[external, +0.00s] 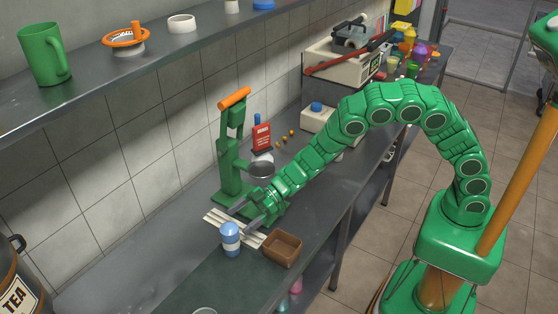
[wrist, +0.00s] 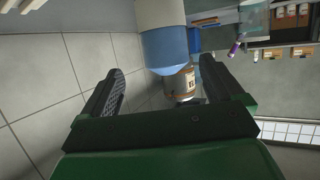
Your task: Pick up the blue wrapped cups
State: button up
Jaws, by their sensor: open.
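The blue wrapped cups (external: 230,239) stand upright on the counter as a short cylinder with a blue top and a white and blue body. In the wrist view the cups (wrist: 164,45) show as a white and blue cylinder, cut off by the top edge, ahead of my fingertips and roughly between them. My gripper (external: 246,215) is open and empty, just behind the cups in the external view, with its fingers pointing towards them. In the wrist view my gripper (wrist: 162,70) has its two dark fingers spread wide.
A white slatted rack (external: 217,215) lies under my gripper, beside the cups. A brown box (external: 282,248) stands close to their right. The green press (external: 232,165) rises behind. A tea canister (external: 14,285) is at the left; the front counter is mostly clear.

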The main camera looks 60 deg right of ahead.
aim_at(235, 227)
jog(key=shift+w+a+f, duration=0.25)
jog(key=shift+a+f, duration=0.35)
jog(key=shift+a, duration=0.2)
jog(key=shift+w+a+f, duration=0.25)
jog(key=shift+a+f, duration=0.3)
jog(key=shift+a, duration=0.2)
jog(key=x, duration=0.2)
jog(key=shift+s+a+f, duration=0.15)
jog(key=shift+a, duration=0.35)
jog(key=shift+w+a+f, duration=0.2)
jog(key=shift+w+a, duration=0.15)
jog(key=shift+a, duration=0.3)
jog(key=c, duration=1.1)
